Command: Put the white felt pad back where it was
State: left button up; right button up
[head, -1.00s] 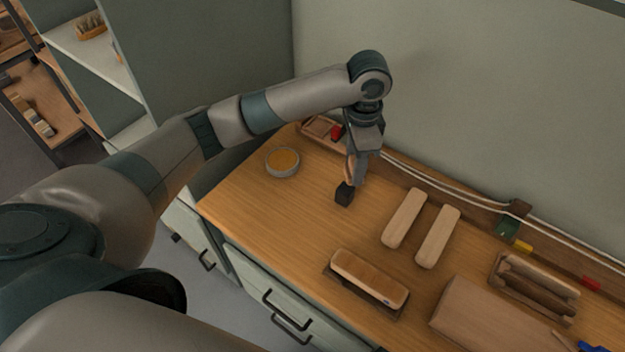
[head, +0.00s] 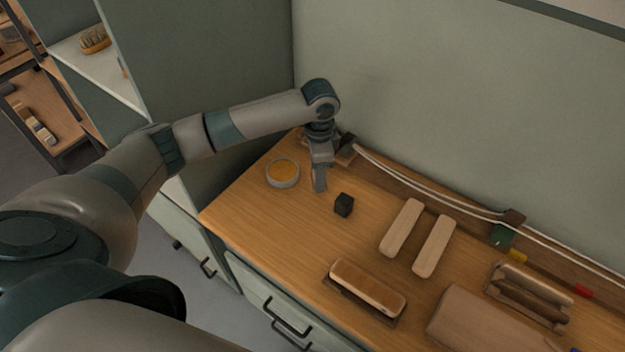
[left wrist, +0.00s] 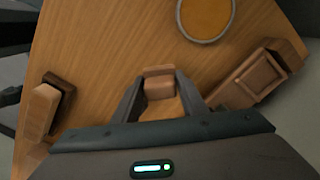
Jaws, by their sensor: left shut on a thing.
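I cannot make out a white felt pad in either view. My left gripper (head: 319,187) points down over the back left of the workbench, between the round bowl (head: 283,173) and the small black block (head: 344,204). In the left wrist view its fingers are shut on a small brown block (left wrist: 159,83). The fingers hide most of this piece in the head view. I cannot tell whether it touches the bench. The bowl has a grey rim and an amber inside, and also shows at the top of the wrist view (left wrist: 181,22). My right gripper is not in view.
Two pale wooden bars (head: 402,228) (head: 434,246) lie right of the black block. A brush (head: 368,287) lies near the front edge. A wooden holder (head: 530,296) and a large brown block (head: 478,322) are at the right. Pale cable (head: 430,196) runs along the wall.

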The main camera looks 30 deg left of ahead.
aim_at(312, 176)
pick_arm(q)
jog(key=shift+w+a+f, duration=0.15)
jog(key=shift+a+f, duration=0.35)
jog(key=shift+a, duration=0.35)
jog(key=shift+f, duration=0.1)
jog(key=shift+f+p, duration=0.3)
notch_tip(312, 176, down, 2)
jog(key=shift+f+p, duration=0.1)
jog(key=shift+p, duration=0.3)
jog(key=shift+f, duration=0.5)
jog(key=shift+f, duration=0.1)
